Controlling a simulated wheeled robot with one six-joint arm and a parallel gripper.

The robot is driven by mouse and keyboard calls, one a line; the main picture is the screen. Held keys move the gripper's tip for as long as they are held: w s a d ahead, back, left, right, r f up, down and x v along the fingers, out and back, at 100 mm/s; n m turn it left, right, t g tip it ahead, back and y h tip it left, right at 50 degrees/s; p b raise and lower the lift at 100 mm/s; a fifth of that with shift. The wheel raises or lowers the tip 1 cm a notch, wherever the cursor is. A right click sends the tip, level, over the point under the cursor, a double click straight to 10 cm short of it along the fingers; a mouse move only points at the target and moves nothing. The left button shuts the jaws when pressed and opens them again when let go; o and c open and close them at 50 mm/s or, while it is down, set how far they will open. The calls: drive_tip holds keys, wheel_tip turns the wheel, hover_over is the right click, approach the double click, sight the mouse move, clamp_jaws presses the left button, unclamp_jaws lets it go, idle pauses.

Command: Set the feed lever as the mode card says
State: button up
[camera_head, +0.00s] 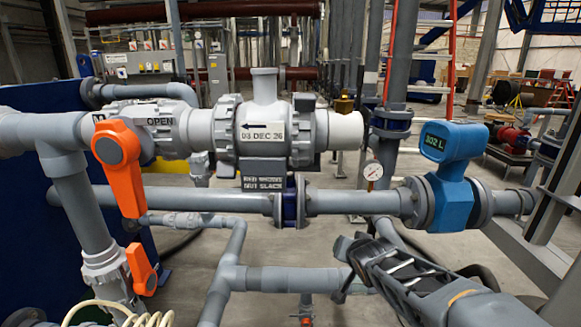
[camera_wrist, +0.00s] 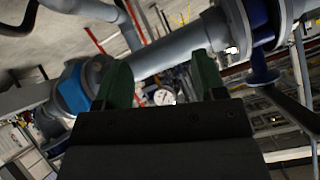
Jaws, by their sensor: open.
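A large orange lever (camera_head: 122,170) is mounted on the grey valve at the left in the head view. Its handle hangs down from the hub, leaning slightly right. A label reading OPEN (camera_head: 160,121) is beside its hub. A smaller orange lever (camera_head: 142,270) sits on the pipe below. Which one is the feed lever is not marked. A white plate (camera_head: 262,133) with a left arrow reads "03 DEC 26"; a dark plate (camera_head: 263,181) below has small, unclear text. I cannot tell which is the mode card. My gripper (camera_head: 346,264) is open and empty, right of both levers; its fingers show in the wrist view (camera_wrist: 162,82).
Grey pipes (camera_head: 235,200) cross between my gripper and the levers. A coiled cream hose (camera_head: 115,312) lies below the small lever.

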drive_tip(key=w+a+r+m+t+y+b, duration=0.1)
drive_tip(key=w+a+r+m+t+y, duration=0.25)
drive_tip(key=w+a, duration=0.2)
drive_tip(key=s+a+r+m+t+y, duration=0.1)
drive_tip(key=a+r+m+y, duration=0.15)
drive_tip(key=r+y, duration=0.2)
drive_tip(key=a+r+m+t+y, duration=0.1)
drive_tip(key=a+r+t+y, duration=0.1)
drive_tip(key=a+r+y, duration=0.3)
drive_tip(key=shift+g+h, duration=0.25)
drive_tip(key=shift+h, duration=0.15)
drive_tip(key=w+a+r, duration=0.1)
drive_tip(key=w, duration=0.1)
drive_tip(key=w+a+r, duration=0.1)
drive_tip(key=w, duration=0.1)
drive_tip(key=w+a+r+p, duration=0.1)
drive_tip(key=w, duration=0.1)
drive_tip(key=shift+r, duration=0.1)
drive_tip(key=shift+c, duration=0.5)
